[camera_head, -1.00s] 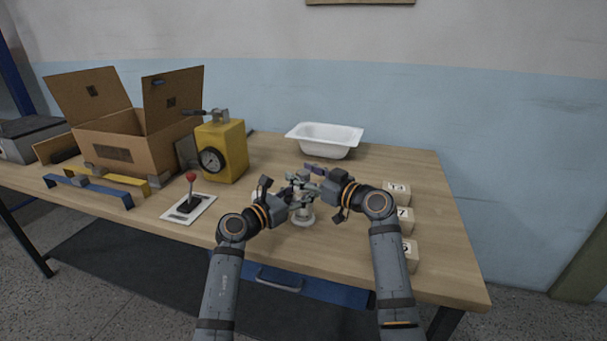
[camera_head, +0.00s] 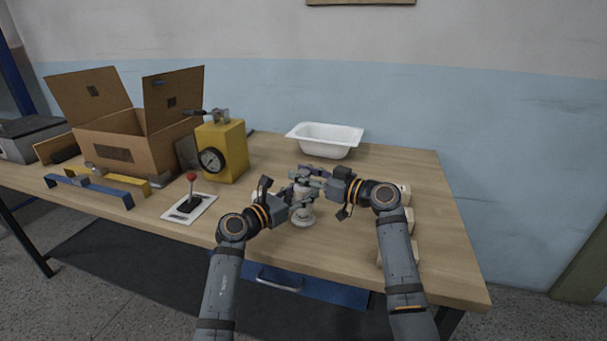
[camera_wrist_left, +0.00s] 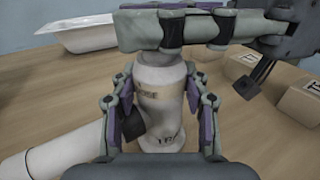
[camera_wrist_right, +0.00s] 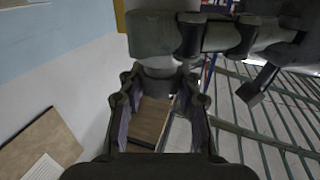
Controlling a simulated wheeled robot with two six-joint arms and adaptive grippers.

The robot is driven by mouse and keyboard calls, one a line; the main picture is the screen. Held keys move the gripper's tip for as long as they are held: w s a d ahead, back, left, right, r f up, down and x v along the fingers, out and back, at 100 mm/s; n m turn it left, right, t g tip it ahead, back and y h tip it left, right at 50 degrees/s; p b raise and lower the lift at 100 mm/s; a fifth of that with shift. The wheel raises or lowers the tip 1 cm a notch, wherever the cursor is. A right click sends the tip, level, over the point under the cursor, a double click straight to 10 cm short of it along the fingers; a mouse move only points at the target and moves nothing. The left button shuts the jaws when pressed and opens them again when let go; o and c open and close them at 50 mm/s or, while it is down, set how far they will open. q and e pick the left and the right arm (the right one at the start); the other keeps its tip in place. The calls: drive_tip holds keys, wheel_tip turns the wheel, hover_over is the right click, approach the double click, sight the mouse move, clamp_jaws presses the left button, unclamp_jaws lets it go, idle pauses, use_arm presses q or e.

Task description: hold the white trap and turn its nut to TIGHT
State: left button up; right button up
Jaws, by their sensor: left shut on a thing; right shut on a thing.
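The white trap (camera_head: 303,220) stands upright near the table's front. My left gripper (camera_head: 297,201) is shut around its body from the left. In the left wrist view the trap (camera_wrist_left: 158,75) is between the left fingers, with a tan band (camera_wrist_left: 168,94) whose letters end in "OSE", and a black piece (camera_wrist_left: 132,122) beside it. My right gripper (camera_head: 307,176) is shut at the trap's upper part, above the left one; its fingers hide most of the nut. In the right wrist view a white rounded part (camera_wrist_right: 158,68) shows at the fingertips. The nut's TIGHT mark is not readable.
A white tub (camera_head: 325,140) stands behind. A red-knobbed lever plate (camera_head: 190,207), yellow gauge box (camera_head: 228,150) and open carton (camera_head: 115,150) are to the left. Numbered blocks (camera_head: 405,192) sit right, partly behind my right arm. A white pipe (camera_wrist_left: 45,150) lies beside the trap.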

drive_tip(key=shift+d+f+n+g+y, duration=0.1)
drive_tip(key=shift+n+g+y, duration=0.55)
drive_tip(key=shift+n+g, duration=0.65)
drive_tip(key=shift+n+g+y, duration=0.65)
drive_tip(key=shift+n+g, duration=0.15)
drive_tip(key=shift+g, duration=1.2)
drive_tip(key=o, duration=1.2)
drive_tip(key=v, duration=1.2)
